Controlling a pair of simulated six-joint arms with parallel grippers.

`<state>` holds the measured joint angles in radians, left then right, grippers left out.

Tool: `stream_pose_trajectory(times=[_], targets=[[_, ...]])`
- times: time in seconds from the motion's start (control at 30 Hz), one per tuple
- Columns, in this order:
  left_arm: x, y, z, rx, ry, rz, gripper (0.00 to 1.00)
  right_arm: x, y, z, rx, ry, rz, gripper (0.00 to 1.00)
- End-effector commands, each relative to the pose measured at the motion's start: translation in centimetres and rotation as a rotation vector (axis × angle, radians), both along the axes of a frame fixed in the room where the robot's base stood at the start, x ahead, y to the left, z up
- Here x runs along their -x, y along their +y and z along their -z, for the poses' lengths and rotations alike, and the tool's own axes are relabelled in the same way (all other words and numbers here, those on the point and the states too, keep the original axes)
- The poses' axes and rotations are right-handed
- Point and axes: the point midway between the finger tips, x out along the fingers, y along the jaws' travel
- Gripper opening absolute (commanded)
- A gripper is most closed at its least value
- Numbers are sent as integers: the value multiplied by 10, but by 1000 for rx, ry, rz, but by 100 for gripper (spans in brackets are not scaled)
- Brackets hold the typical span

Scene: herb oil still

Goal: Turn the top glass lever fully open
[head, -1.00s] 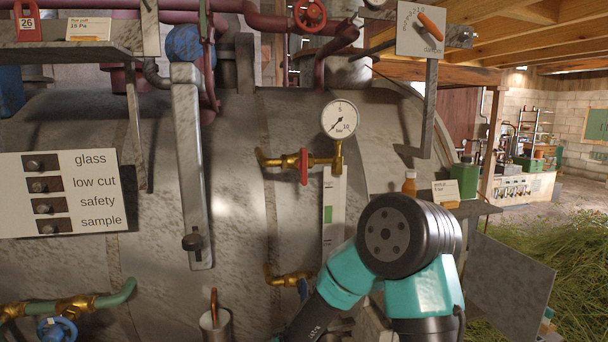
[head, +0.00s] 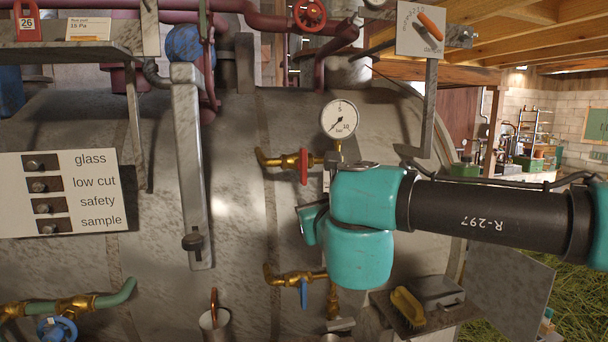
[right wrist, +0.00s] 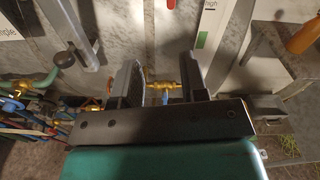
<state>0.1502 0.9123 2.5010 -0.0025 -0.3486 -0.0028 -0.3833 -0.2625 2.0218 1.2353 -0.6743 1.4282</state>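The top glass lever (head: 303,166) is red and hangs straight down across the upper brass valve (head: 287,160) of the level glass. In the right wrist view a bit of red at the top edge (right wrist: 170,4) looks like it. My right gripper (right wrist: 168,76) is open and empty. The lower brass valve (right wrist: 163,86) with its blue lever (right wrist: 165,97) shows beyond and between its fingers. In the head view my teal right wrist covers the gripper and most of the glass, just below and right of the red lever. My left gripper is not in view.
A pressure gauge (head: 339,119) sits above the upper valve. A metal cup (head: 215,319) stands lower left. A small shelf (head: 395,312) with a yellow brush (head: 407,306) is lower right.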

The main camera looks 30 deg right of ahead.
Motion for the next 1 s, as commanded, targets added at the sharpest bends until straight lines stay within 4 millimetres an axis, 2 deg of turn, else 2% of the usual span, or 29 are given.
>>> stream_pose_trajectory(times=[0.03,0.17,0.57,0.77,1.0], targets=[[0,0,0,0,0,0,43,10,-3,-13,-60,-33,7,40],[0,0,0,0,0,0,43,24,-8,-28,-157,-74,19,40],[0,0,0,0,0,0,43,24,-9,-30,-170,-78,20,40],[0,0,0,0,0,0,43,11,-12,-30,-168,-78,21,40],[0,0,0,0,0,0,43,-24,-22,-29,-168,-76,22,40]])
